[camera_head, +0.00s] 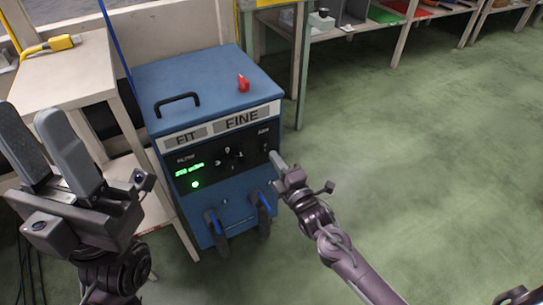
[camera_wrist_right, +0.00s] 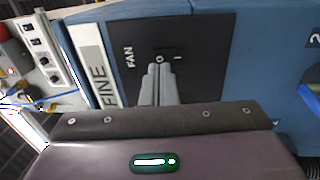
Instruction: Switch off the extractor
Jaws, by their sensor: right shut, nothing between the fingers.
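The extractor (camera_head: 205,88) is a blue cabinet with a black front panel, a lit green display (camera_head: 189,169) and a round green lamp (camera_head: 195,184). In the right wrist view its FAN switch (camera_wrist_right: 166,56), marked O and I, sits on the black panel. My right gripper (camera_head: 275,158) is at the panel's right side, fingers shut and empty. In the right wrist view its fingertips (camera_wrist_right: 159,68) are just at the switch and cover its lower part; I cannot tell whether they touch. My left gripper (camera_head: 30,112) is open and empty, left of the extractor.
A red object (camera_head: 243,83) and a black handle (camera_head: 177,103) are on the extractor's top. Blue-and-black hose fittings (camera_head: 216,222) stick out low in front. A pale table (camera_head: 62,82) with a yellow tool stands close on the left. The green floor (camera_head: 430,160) is clear on the right.

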